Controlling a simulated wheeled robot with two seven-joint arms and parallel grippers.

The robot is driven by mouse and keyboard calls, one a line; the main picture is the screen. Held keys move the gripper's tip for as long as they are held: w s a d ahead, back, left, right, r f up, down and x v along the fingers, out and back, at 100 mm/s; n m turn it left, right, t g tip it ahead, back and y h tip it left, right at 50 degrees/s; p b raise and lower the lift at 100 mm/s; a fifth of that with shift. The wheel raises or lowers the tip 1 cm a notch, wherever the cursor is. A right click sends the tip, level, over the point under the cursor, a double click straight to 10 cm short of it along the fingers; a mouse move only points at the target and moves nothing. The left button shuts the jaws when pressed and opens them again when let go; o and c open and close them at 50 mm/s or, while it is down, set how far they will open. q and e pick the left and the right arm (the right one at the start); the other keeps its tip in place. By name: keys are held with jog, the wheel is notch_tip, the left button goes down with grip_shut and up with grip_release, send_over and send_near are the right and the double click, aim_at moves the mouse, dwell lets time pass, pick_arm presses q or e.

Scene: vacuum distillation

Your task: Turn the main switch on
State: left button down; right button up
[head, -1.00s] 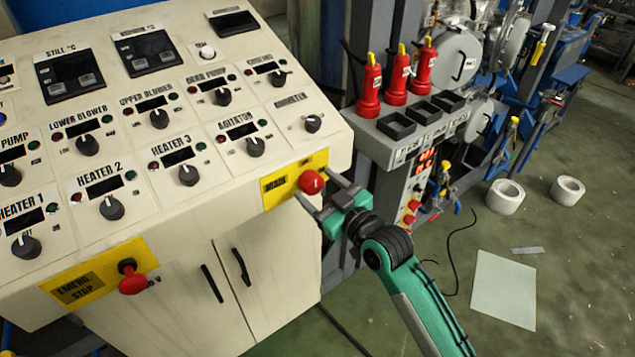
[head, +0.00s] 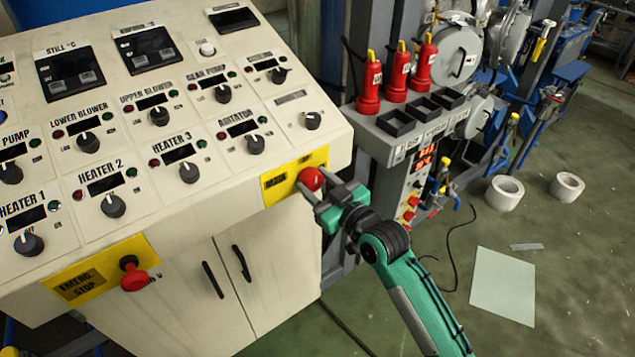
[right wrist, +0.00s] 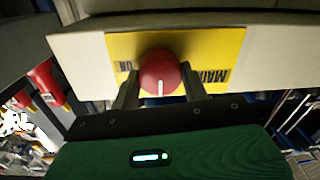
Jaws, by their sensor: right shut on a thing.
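The main switch is a red knob (head: 312,178) on a yellow plate (head: 275,190) at the right end of the cream control panel's front edge. My right gripper (head: 311,190) is at the knob, with its fingers on either side of it. In the right wrist view the red knob (right wrist: 160,72) sits between the two fingers (right wrist: 160,90), its white mark pointing toward the bottom of the picture. The gripper is shut on the knob. The plate's lettering is partly hidden behind the knob and fingers. My left gripper does not show.
A red emergency stop button (head: 133,278) sticks out at the panel's lower left. Black heater, blower and agitator knobs cover the sloped panel (head: 240,172). Red bottles (head: 396,80) stand in a grey rack on the right. White rolls (head: 504,194) and a sheet (head: 503,285) lie on the floor.

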jog(key=m+p, duration=0.1)
jog(key=m, duration=0.2)
jog(key=shift+r, duration=0.15)
jog(key=m+p, duration=0.2)
jog(key=m, duration=0.3)
jog(key=shift+m+p, duration=0.3)
jog(key=shift+p, duration=0.1)
jog(key=m+p, duration=0.1)
jog(key=m, duration=0.3)
jog(key=shift+m+t+p, duration=0.3)
jog(key=shift+m+p, duration=0.05)
jog(key=shift+m, duration=0.05)
jog(key=shift+w+d+f+m+p, duration=0.1)
jog(key=shift+m+p, duration=0.25)
jog(key=shift+m, duration=0.75)
jog(key=shift+f+m+p, duration=0.1)
jog(key=shift+m+p, duration=0.25)
jog(key=shift+m, duration=0.75)
jog(key=o, duration=1)
jog(key=shift+f, duration=0.1)
jog(key=shift+h, duration=0.3)
